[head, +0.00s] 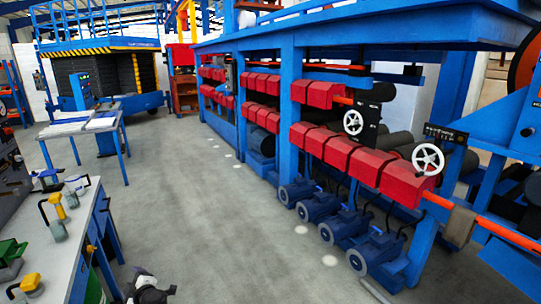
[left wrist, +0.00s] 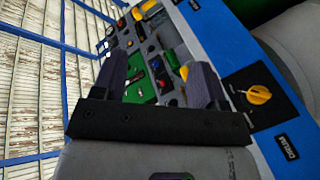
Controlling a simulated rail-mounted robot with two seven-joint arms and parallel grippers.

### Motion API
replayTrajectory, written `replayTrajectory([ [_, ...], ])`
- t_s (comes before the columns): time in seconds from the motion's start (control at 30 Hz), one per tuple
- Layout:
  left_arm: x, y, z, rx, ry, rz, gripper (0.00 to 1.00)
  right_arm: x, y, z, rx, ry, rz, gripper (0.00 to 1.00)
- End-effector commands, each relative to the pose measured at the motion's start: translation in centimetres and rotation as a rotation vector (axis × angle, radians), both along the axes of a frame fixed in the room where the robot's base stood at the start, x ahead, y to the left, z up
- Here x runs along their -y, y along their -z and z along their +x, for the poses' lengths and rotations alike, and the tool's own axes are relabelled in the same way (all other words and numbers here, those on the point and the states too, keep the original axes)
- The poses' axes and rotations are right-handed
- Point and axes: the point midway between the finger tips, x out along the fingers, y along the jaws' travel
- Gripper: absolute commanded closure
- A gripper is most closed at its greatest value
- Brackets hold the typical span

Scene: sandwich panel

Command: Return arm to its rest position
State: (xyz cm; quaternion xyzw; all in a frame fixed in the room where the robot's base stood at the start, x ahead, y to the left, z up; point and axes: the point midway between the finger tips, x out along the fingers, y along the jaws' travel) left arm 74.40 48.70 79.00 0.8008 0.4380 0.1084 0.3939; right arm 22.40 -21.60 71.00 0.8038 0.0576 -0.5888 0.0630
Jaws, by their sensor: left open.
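My left gripper (head: 148,290) shows as a dark shape at the bottom edge of the head view, above the grey floor and right of the workbench. Most of its arm is out of the frame. In the left wrist view its two dark fingers (left wrist: 160,78) stand apart, with nothing seen held between them. Behind the fingers is a board with several tools. My right gripper is not in view.
A workbench (head: 50,262) with bottles stands at the left, close to my left gripper. A blue machine frame with red covers (head: 375,165) fills the right. A blue panel with a yellow knob (left wrist: 259,95) is at the wrist view's right. The floor (head: 200,200) between is clear.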

Motion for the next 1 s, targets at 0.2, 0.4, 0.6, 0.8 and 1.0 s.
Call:
replayTrajectory([
  [0.2, -0.9, -8.2, 3.3, 0.130, 0.349, 0.012, 0.34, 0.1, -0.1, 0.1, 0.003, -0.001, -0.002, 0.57],
  [0.4, -0.1, -16.9, 3.0, 0.104, 0.637, 0.065, 0.34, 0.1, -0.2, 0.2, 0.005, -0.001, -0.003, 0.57],
  [0.6, 2.5, -21.9, -1.6, -0.106, 0.848, 0.131, 0.34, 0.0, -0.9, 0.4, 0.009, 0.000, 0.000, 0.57],
  [0.8, 7.2, -22.9, -9.5, -0.426, 0.948, 0.221, 0.34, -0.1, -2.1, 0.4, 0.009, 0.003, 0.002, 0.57],
  [1.0, 14.0, -21.0, -18.8, -0.704, 0.996, 0.387, 0.34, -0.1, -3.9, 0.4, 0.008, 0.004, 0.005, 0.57],
])
